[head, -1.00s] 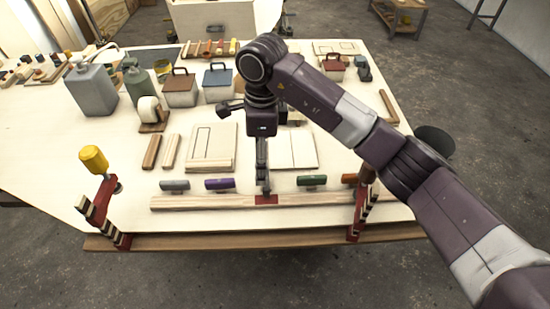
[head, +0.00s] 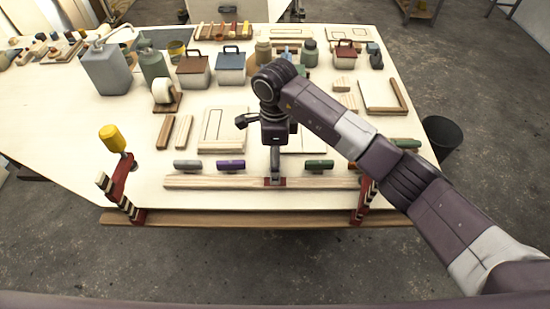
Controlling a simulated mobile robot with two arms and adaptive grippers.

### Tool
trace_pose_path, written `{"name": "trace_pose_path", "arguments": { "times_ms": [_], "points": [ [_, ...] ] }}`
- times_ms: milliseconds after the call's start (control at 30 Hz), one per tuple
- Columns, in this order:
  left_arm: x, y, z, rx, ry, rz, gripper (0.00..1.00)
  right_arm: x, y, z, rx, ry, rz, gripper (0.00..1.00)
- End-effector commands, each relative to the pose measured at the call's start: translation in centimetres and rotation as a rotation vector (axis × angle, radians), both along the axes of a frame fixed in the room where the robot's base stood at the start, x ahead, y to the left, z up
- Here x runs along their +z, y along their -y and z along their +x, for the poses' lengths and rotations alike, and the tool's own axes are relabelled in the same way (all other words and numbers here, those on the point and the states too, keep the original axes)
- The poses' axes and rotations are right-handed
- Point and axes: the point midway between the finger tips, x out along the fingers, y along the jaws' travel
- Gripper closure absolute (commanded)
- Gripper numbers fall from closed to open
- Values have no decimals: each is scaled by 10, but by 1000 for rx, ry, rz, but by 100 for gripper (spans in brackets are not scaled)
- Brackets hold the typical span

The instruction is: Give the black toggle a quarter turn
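My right gripper (head: 275,174) points straight down at the middle of the wooden rail near the table's front edge. Its fingers stand over a small red plate (head: 270,183) on the rail. They show nearly edge-on, so I cannot tell whether they are open or shut. No black toggle shows clearly; the fingers cover the spot above the red plate. Along the rail lie a grey handle (head: 187,165), a purple handle (head: 231,165) and a green handle (head: 319,165). My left gripper is not in view.
Two red clamps with stepped blocks (head: 122,195) (head: 366,200) hold the table's front edge; the left has a yellow knob (head: 112,138). Behind stand a grey jug (head: 105,70), boxes with handles (head: 193,70) and boards (head: 221,128). A dark bin (head: 442,134) stands right of the table.

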Motion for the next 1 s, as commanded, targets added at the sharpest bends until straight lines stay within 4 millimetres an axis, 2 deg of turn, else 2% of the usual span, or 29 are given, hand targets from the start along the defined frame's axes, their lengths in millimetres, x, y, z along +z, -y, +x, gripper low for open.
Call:
{"name": "trace_pose_path", "arguments": {
  "times_ms": [33, 367, 667, 1000],
  "points": [
    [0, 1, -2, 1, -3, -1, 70, 0, 0, 0, 0, 0, 0, 30],
    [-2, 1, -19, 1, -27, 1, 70, 1, 0, 0, 0, 1, 0, 66],
    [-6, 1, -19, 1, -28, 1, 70, 0, 0, 1, -38, 2, 0, 67],
    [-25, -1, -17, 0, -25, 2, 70, -2, 1, 1, -261, 4, -1, 67]
  ]
}}
